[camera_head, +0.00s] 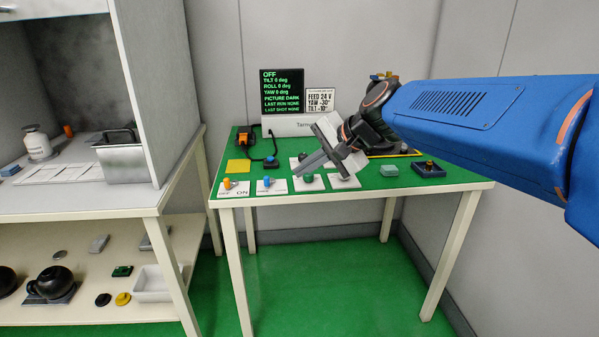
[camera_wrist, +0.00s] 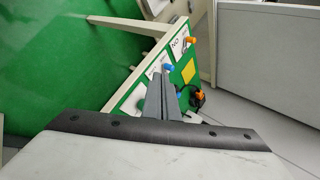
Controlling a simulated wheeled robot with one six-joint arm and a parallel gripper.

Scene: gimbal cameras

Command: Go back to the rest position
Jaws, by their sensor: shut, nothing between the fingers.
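My gripper (camera_head: 303,168) is at the end of my blue arm, which reaches in from the right in the head view. It is above the front of the green-topped table (camera_head: 390,180), over a row of small white plates with knobs. In the wrist view the grey fingers of my gripper (camera_wrist: 163,82) are together and hold nothing. They point toward the table's front edge, near a blue knob (camera_wrist: 168,68). The gripper hides part of the table behind it in the head view.
An orange knob (camera_head: 227,184) sits on the plate marked ON. A black display (camera_head: 282,91) reads OFF, with tilt, roll and yaw at 0 deg. A yellow square (camera_head: 238,166) lies at the left. A bench with a metal bin (camera_head: 122,160) stands left of the table.

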